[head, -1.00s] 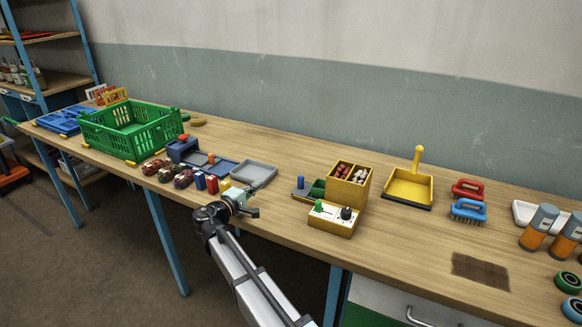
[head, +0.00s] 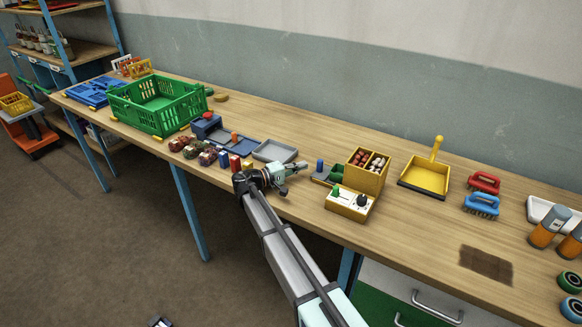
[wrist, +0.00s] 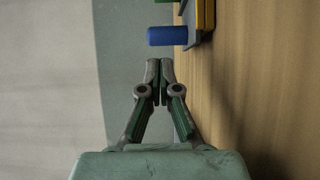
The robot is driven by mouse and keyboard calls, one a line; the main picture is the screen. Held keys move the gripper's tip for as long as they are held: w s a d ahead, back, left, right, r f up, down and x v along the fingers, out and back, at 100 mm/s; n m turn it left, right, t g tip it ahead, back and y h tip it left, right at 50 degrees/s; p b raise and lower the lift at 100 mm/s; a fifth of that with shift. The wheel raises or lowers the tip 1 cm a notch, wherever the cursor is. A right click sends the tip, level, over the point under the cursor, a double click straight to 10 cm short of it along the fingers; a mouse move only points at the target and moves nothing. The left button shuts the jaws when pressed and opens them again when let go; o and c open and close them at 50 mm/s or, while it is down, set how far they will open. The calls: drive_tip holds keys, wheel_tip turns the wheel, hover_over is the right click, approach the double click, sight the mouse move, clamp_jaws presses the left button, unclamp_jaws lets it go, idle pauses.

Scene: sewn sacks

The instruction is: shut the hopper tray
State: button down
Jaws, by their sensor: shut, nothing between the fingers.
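The hopper (head: 374,171) is a yellow box with two compartments of small dark red and pale items on top.
A yellow control box (head: 349,203) with a green and a black knob stands in front of the hopper. A grey tray (head: 275,150) lies behind my gripper. A yellow dustpan (head: 425,178) is at the right.

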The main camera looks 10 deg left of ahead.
sight(330, 172)
drive_tip(key=shift+p+x, duration=0.4)
drive_tip(key=shift+x, duration=1.3)
drive_tip(key=s+d+b, duration=0.1)
drive_tip(key=d, duration=0.1)
drive_tip(key=s+d+b, duration=0.1)
drive_tip(key=d, duration=0.1)
drive_tip(key=s+d+b, duration=0.1)
drive_tip(key=d+b, duration=0.1)
drive_tip(key=d, duration=0.1)
drive_tip(key=shift+s+f, duration=0.15)
drive_tip(key=shift+d, duration=0.25)
drive_tip(key=shift+a, duration=0.1)
